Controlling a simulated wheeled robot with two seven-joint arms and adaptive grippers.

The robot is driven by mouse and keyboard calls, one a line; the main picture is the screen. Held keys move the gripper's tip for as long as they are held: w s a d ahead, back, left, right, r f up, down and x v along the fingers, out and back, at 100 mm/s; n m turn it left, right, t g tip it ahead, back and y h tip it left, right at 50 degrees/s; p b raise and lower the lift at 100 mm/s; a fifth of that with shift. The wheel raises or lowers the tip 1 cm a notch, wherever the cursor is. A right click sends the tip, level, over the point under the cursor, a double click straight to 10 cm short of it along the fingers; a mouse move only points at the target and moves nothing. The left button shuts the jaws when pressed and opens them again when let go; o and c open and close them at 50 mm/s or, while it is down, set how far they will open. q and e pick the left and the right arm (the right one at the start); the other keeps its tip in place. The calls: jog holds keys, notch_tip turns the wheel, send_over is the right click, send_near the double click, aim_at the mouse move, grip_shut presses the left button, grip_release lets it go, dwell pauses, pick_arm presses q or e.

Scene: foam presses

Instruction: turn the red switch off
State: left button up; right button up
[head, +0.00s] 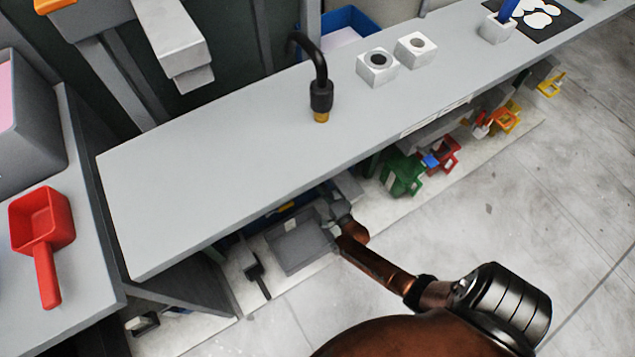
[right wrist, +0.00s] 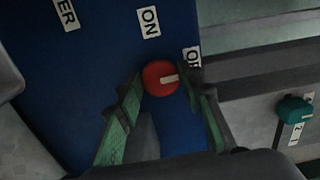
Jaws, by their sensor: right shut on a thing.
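The red switch (right wrist: 154,76) is a round knob with a white pointer mark, on a blue panel (right wrist: 98,60). The pointer lies toward the right, roughly toward the partly covered label reading "OF" (right wrist: 191,60). The "ON" label (right wrist: 148,21) is above the knob. My right gripper (right wrist: 166,79) is shut on the knob, with one green-padded finger at each side. In the head view my right arm reaches beneath the long grey table, whose edge hides the switch. My left gripper is not in view.
The long grey table (head: 215,175) overhangs my right arm. A grey tray (head: 298,246) lies low beside it. Green (head: 403,174) and red (head: 443,155) items stand low to the right. A teal knob (right wrist: 294,109) shows at right in the wrist view. The floor at right is clear.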

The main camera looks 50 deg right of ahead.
jog(key=shift+s+d+f+m, duration=0.1)
jog(key=shift+m, duration=0.2)
dwell(0.4)
jog(key=o, duration=1.1)
jog(key=v, duration=1.2)
